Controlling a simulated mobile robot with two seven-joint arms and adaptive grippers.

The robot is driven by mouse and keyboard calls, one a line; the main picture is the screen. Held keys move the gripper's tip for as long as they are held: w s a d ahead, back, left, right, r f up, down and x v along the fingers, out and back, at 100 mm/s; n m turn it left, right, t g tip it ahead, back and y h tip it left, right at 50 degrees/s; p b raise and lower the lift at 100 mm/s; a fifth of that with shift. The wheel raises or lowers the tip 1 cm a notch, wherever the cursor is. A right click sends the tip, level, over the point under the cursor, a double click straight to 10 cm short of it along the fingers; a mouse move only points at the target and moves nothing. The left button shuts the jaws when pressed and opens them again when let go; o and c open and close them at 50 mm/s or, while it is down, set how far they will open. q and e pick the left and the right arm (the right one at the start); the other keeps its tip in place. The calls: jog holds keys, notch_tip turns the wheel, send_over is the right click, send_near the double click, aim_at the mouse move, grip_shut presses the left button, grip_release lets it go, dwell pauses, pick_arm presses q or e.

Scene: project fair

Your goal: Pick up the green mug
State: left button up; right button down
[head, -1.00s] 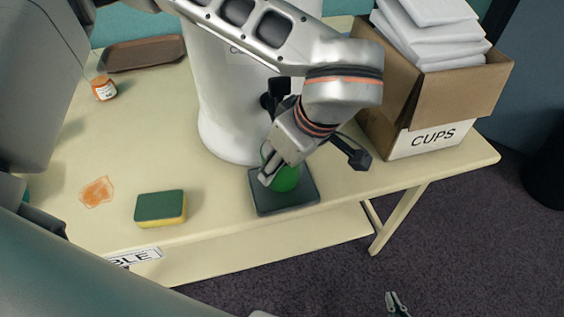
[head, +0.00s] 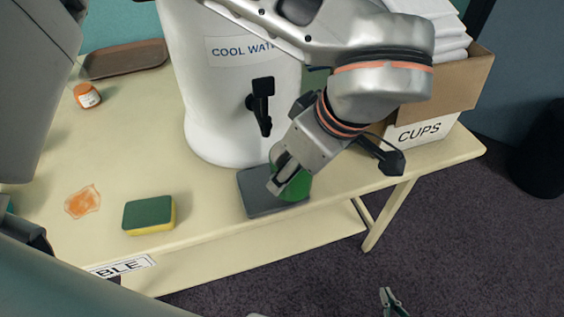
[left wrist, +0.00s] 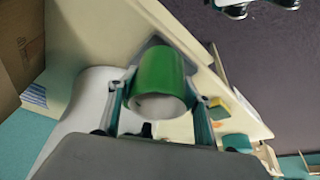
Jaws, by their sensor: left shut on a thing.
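The green mug (head: 298,186) is at the dark square mat (head: 258,204) near the table's front edge, partly hidden by my left gripper (head: 279,180). It overlaps the mat's right side and looks lifted, though the gap below it is hard to see. In the left wrist view, the mug (left wrist: 160,76) sits between the two fingers of my left gripper (left wrist: 160,98), which are shut on its sides. My right gripper (head: 392,301) shows at the bottom edge over the floor, away from the mug; its finger gap is too small to judge.
A white water dispenser (head: 215,110) with a black tap (head: 262,104) stands just behind the mat. A cardboard box labelled CUPS (head: 425,134) is to the right. A sponge (head: 149,215), orange stain (head: 82,202), orange-labelled jar (head: 87,96) and brown tray (head: 125,59) are left.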

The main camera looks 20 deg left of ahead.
pick_arm(q)
jog(key=s+d+r, duration=0.3)
jog(key=d+r, duration=0.1)
jog(key=d, duration=0.2)
jog(key=shift+s+d, duration=0.35)
jog(key=shift+d, duration=0.05)
